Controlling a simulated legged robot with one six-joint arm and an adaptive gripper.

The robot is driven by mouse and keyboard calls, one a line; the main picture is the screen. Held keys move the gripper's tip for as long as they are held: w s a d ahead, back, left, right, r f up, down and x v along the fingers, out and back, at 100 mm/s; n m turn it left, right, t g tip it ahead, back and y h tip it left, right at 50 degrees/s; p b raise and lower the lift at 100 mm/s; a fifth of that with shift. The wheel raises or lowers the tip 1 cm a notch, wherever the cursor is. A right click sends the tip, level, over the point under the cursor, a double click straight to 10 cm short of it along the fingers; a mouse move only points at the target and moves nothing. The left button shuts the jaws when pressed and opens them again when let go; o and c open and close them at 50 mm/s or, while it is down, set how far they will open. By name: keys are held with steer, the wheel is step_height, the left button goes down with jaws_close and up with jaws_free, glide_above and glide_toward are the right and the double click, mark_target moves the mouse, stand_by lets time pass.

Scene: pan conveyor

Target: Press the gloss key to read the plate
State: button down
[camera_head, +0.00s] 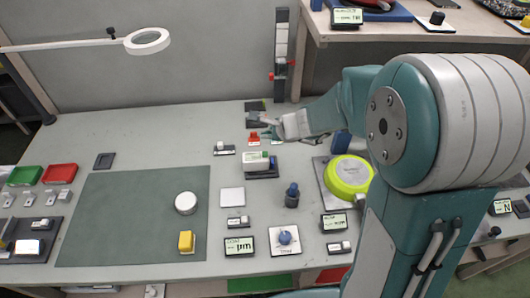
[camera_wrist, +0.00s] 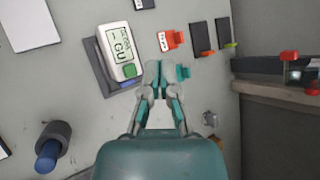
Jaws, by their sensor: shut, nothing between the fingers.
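The gloss meter (camera_wrist: 118,48) is a white block with a display reading dashes and "GU" and a green key (camera_wrist: 130,70) at its near end. It lies on a dark base, and in the head view the meter (camera_head: 257,160) is on the table left of my arm. My gripper (camera_wrist: 160,72) is shut and empty, just right of the green key in the wrist view and apart from it in the picture. In the head view my gripper (camera_head: 270,127) is beyond the meter. A pale square plate (camera_head: 232,197) lies flat nearer the front; it shows partly at the wrist view's upper left (camera_wrist: 28,24).
A red block (camera_wrist: 174,39) and dark flat pieces (camera_wrist: 201,39) lie beyond my gripper. A dark blue knobbed cylinder (camera_head: 292,195) and a yellow-green round pan (camera_head: 348,175) stand nearby. The green mat (camera_head: 130,220) at left is mostly clear, with a white disc and yellow block.

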mark_target(267, 154)
steer(key=shift+f, duration=2.5)
steer(key=shift+f, duration=0.3)
steer(key=shift+f, duration=0.55)
stand_by(0.3)
steer(key=shift+r, duration=1)
steer(key=shift+r, duration=2.5)
